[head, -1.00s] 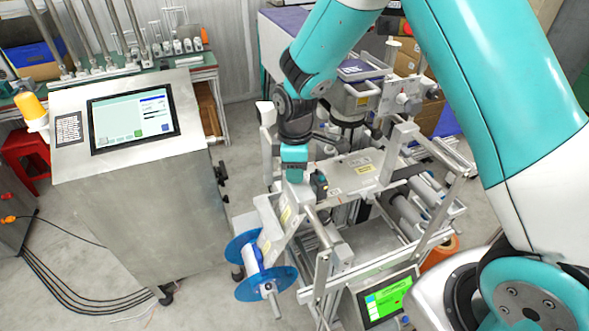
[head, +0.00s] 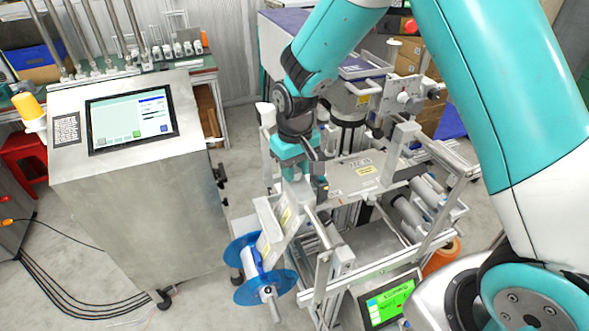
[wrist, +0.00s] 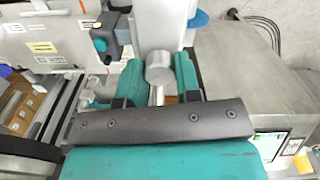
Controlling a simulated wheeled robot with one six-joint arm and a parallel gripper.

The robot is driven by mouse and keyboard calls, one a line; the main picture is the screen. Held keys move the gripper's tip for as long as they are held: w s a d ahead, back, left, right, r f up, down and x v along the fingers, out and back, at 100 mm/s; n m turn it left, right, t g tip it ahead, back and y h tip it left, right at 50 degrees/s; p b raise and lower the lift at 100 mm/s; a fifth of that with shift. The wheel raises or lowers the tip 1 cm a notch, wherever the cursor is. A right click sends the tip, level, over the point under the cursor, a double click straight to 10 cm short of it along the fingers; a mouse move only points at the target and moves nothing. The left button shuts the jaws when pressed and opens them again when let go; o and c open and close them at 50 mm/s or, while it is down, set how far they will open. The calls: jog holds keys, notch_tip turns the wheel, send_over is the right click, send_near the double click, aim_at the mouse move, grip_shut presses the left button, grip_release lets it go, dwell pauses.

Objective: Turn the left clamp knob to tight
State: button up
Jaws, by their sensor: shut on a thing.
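My gripper (head: 297,180) points down at the left end of the machine's plate. In the wrist view, my gripper (wrist: 158,66) has its teal fingers on either side of a round silver knob (wrist: 159,68), the left clamp knob as far as I can tell, and is shut on it. The knob's stem runs back between the fingers. In the head view the knob is hidden by the gripper. Whether the knob is tight cannot be read from the frames.
A reel with blue flanges (head: 262,268) hangs at the machine's front left. A steel cabinet with a screen (head: 131,118) stands left. A green-lit panel (head: 390,301) is at the front.

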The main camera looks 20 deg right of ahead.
aim_at(296, 170)
jog(key=m, duration=0.5)
jog(key=shift+m, duration=0.3)
jog(key=m, duration=0.4)
jog(key=shift+m+b, duration=0.4)
jog(key=o, duration=0.9)
notch_tip(296, 170, up, 18)
jog(key=b, duration=0.3)
jog(key=shift+f, duration=0.25)
jog(key=shift+s, duration=0.1)
